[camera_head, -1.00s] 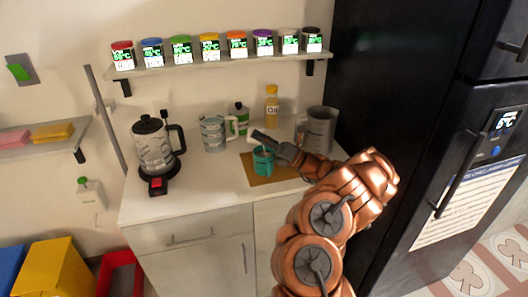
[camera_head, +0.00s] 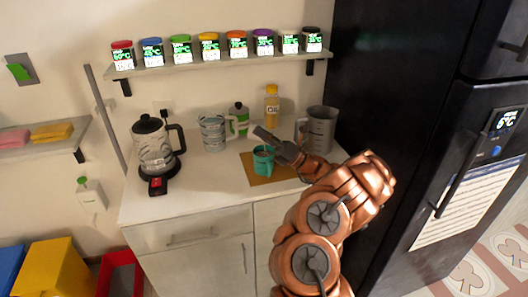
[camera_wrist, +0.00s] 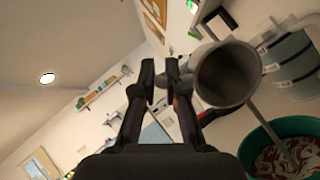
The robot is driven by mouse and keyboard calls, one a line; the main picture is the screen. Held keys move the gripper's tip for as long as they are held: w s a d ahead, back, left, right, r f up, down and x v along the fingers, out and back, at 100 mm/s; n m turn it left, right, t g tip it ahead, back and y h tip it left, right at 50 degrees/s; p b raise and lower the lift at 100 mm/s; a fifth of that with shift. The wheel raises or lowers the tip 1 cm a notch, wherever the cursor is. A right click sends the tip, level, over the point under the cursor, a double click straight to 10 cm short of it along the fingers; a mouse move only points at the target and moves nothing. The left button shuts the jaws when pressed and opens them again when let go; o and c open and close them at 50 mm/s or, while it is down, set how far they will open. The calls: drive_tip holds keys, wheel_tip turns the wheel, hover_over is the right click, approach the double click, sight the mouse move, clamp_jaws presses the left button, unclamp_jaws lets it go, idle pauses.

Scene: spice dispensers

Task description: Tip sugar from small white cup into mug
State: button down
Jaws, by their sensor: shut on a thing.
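The small white cup (camera_wrist: 227,72) looks grey in shadow in the wrist view. It sits just right of my gripper's fingertips (camera_wrist: 162,78), tilted, its dark open mouth towards the camera; I cannot see sugar in it. My gripper (camera_head: 280,146) is shut on the cup, though the exact contact is unclear. In the head view, the gripper is above the teal mug (camera_head: 263,160). The mug stands upright on the counter, and at the lower right of the wrist view (camera_wrist: 285,152) its reddish-brown contents show pale streaks.
A brown board (camera_head: 285,175) lies under the teal mug. A grey pitcher (camera_head: 319,130) is close on the right. A shelf of spice jars (camera_head: 210,59) hangs above. The front-left counter (camera_head: 205,185) is clear.

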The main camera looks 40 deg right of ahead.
sight(250, 135)
drive_tip(key=shift+s+d+r+m+t+b, duration=0.15)
drive_tip(key=shift+d+r+m+t+b, duration=0.1)
drive_tip(key=shift+r+t, duration=0.25)
drive_tip(key=shift+s+d+r+m+t+b, duration=0.15)
drive_tip(key=shift+r+m+t+b, duration=0.1)
drive_tip(key=shift+r+t, duration=0.25)
idle(0.6)
drive_tip(key=shift+w+a+f+n+g+h+p, duration=0.15)
drive_tip(key=shift+w+a+f+n+g+h, duration=0.2)
drive_tip(key=shift+f+g, duration=0.4)
drive_tip(key=shift+w+a+f+n+g+h+p, duration=0.15)
drive_tip(key=shift+w+a+f+n+g+h, duration=0.25)
drive_tip(key=shift+g, duration=0.5)
drive_tip(key=shift+w+a+f+n+g+h+p, duration=0.2)
drive_tip(key=shift+a+f+n+g, duration=0.4)
drive_tip(key=shift+g, duration=0.25)
drive_tip(key=shift+f+g, duration=0.1)
drive_tip(key=shift+g, duration=0.2)
